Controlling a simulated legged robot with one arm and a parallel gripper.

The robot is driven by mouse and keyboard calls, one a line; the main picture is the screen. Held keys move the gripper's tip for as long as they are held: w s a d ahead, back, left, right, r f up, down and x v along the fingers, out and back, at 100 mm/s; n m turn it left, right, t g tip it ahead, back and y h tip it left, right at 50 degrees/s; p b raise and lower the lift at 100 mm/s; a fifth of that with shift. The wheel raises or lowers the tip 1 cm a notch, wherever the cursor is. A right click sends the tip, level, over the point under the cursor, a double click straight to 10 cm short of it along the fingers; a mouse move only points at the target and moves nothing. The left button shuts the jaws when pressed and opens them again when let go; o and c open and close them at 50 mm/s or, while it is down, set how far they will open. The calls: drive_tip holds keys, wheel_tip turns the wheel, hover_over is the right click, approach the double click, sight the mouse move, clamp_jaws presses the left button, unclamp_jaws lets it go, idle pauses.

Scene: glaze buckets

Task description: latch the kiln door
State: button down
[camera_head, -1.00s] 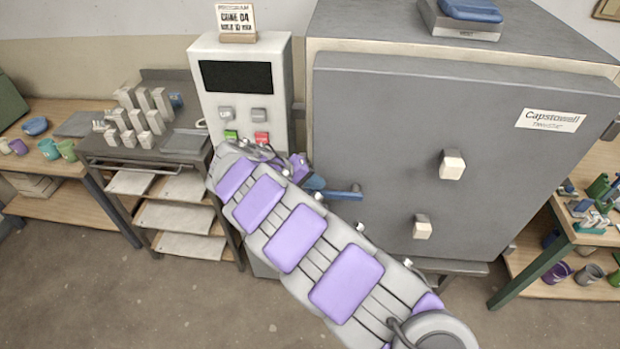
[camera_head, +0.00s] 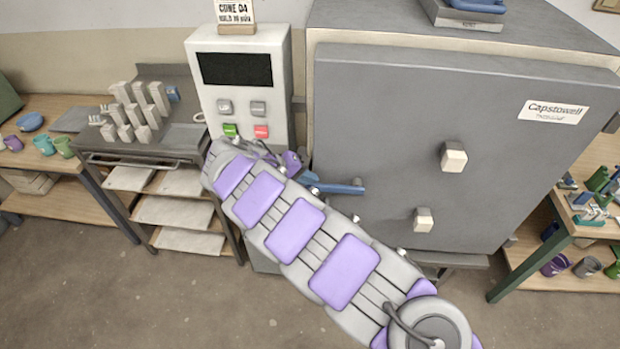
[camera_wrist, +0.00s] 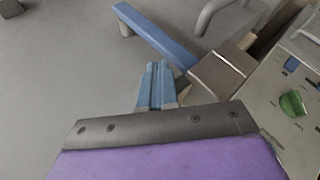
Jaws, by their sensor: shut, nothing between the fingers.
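The grey kiln door (camera_head: 400,130) looks closed against the kiln body. Its blue latch handle (camera_head: 345,188) lies nearly level at the door's lower left edge. In the wrist view the blue handle (camera_wrist: 155,33) runs diagonally from upper left to a brownish-grey block (camera_wrist: 222,70). My gripper (camera_wrist: 157,72) has its blue fingertips together, with nothing between them. The tips are just below the handle in that view; I cannot tell whether they touch it. In the head view my own arm mostly hides the gripper.
The white control box (camera_head: 243,95) with several buttons stands left of the kiln. Its green button (camera_wrist: 293,103) shows at right in the wrist view. A cart (camera_head: 140,160) with shelves stands further left, and a workbench (camera_head: 590,230) stands right. The foreground floor is clear.

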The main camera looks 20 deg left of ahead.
drive_tip(key=p+v, duration=0.2)
drive_tip(key=v, duration=0.9)
drive_tip(key=shift+r, duration=0.2)
drive_tip(key=shift+w+a, duration=0.1)
drive_tip(key=shift+a, duration=0.05)
